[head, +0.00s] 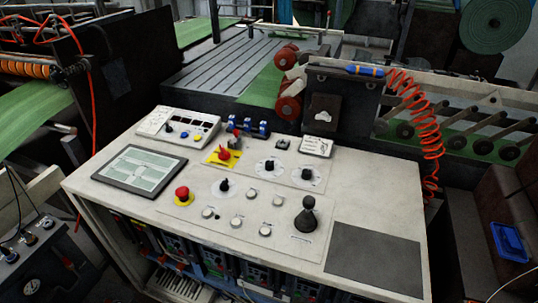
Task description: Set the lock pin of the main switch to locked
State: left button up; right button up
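The main switch (224,154) looks like the red rotary handle on a yellow plate, in the upper middle of the pale control console (370,190). A small dark part with a reddish top (236,134) stands just behind it. It is too small to tell whether this is the lock pin, or which position the pin is in. Neither of my grippers shows in the head view.
A red emergency button (182,195), several black knobs and a black joystick (305,216) stand up from the console. A screen (138,168) lies at left, a dark mat (375,259) at right. An orange coiled hose (428,120) hangs behind.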

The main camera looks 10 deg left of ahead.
aim_at(236, 132)
jog(key=j+z, duration=0.35)
jog(key=j, duration=0.35)
jog(key=j+z, duration=0.35)
jog(key=j, duration=0.4)
